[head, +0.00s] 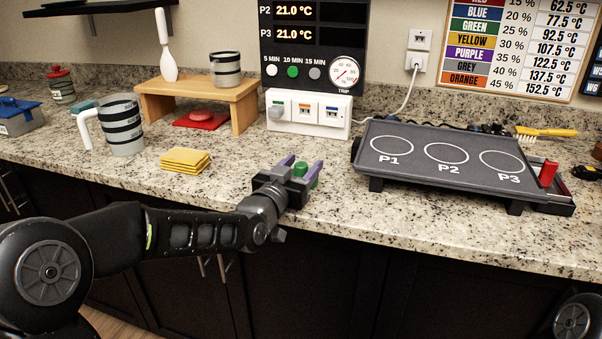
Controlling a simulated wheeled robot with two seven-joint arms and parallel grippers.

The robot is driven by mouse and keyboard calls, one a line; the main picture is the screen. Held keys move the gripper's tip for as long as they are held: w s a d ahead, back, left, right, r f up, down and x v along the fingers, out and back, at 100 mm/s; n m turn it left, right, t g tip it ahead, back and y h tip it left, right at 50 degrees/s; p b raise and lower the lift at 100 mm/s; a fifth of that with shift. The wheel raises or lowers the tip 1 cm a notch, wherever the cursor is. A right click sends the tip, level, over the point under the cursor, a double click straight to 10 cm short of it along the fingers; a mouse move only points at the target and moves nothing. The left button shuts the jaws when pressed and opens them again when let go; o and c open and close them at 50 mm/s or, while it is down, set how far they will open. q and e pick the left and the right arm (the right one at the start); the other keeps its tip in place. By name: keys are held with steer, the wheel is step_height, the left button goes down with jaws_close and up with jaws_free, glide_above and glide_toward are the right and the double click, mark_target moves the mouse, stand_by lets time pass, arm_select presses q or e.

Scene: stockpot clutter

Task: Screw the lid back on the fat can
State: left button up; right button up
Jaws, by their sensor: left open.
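No can in view is labelled as the fat one. A grey can with dark bands (226,69) stands upright on a small wooden stand, and I cannot tell whether its top is covered. A round red lid-like piece (201,113) lies on a red square (187,121) under the stand. My right gripper is out of view.
A banded jug (122,126), yellow cloths (186,160) and the wooden stand (197,91) are at left. A red-lidded jar (61,84) is farther back. A hot plate (440,159) fills the right. A white switch box (309,112) stands behind my gripper. Counter between cloths and gripper is clear.

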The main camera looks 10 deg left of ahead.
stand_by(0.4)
arm_select(q)
jaws_close()
stand_by(0.4)
